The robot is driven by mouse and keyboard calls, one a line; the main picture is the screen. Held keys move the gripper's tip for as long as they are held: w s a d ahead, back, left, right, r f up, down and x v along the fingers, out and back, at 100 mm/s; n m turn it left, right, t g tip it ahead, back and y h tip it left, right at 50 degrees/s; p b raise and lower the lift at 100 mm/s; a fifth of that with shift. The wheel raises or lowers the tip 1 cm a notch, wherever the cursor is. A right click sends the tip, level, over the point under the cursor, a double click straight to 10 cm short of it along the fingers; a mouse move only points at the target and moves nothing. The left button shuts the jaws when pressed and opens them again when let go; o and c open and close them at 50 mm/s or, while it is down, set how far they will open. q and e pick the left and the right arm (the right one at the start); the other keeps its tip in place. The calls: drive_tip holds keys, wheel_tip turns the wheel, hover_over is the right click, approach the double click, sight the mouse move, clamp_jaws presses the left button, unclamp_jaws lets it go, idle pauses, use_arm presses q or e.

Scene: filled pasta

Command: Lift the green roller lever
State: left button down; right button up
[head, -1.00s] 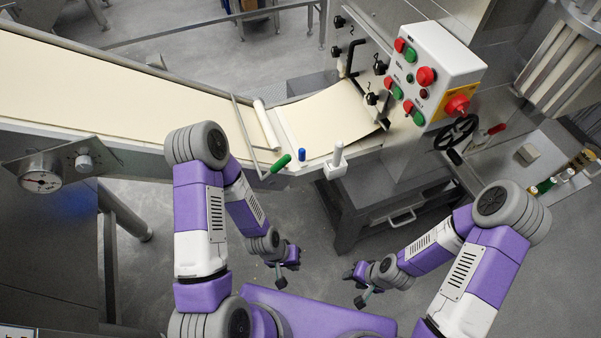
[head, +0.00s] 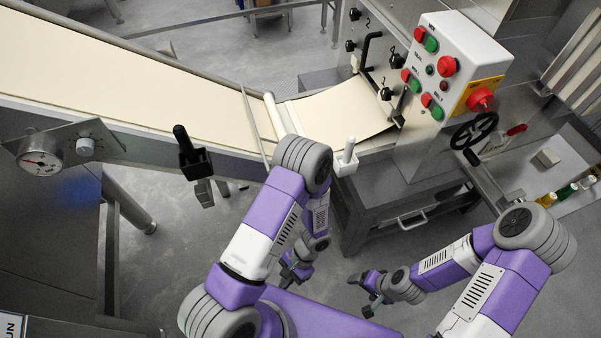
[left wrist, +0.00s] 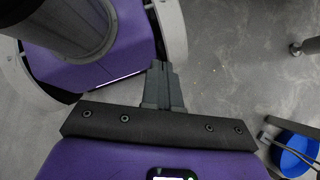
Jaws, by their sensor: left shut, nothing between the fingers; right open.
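The green roller lever is hidden in the head view now, with my left arm in front of the roller's near end. The white roller (head: 273,113) lies across the cream dough sheet (head: 140,72). My left gripper (head: 290,275) hangs low over the floor, well below and apart from the conveyor. In the left wrist view its fingers (left wrist: 161,86) are shut together with nothing between them, over bare floor. My right gripper (head: 366,290) is open and empty, also low over the floor.
A black-handled lever (head: 184,143) and a pressure gauge (head: 39,164) are on the conveyor's near side. A white upright handle (head: 347,152) stands right of my left arm. The control box (head: 452,70) and handwheel (head: 474,131) are farther right. A blue object (left wrist: 297,152) shows in the left wrist view.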

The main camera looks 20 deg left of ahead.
use_arm(q)
drive_tip(key=w+a+r+m+t+y+b, duration=0.35)
drive_tip(key=w+a+m+t+y, duration=0.2)
drive_tip(key=w+y, duration=0.6)
drive_tip(key=w+d+r+m+t+y+b, duration=0.1)
drive_tip(key=w+d+r+m+t+y, duration=0.2)
drive_tip(key=w+d+r+t+y, duration=0.3)
drive_tip(key=w+d+r+t, duration=0.5)
drive_tip(key=r+t, duration=0.1)
drive_tip(key=shift+w+r, duration=0.15)
drive_tip(key=shift+r, duration=0.25)
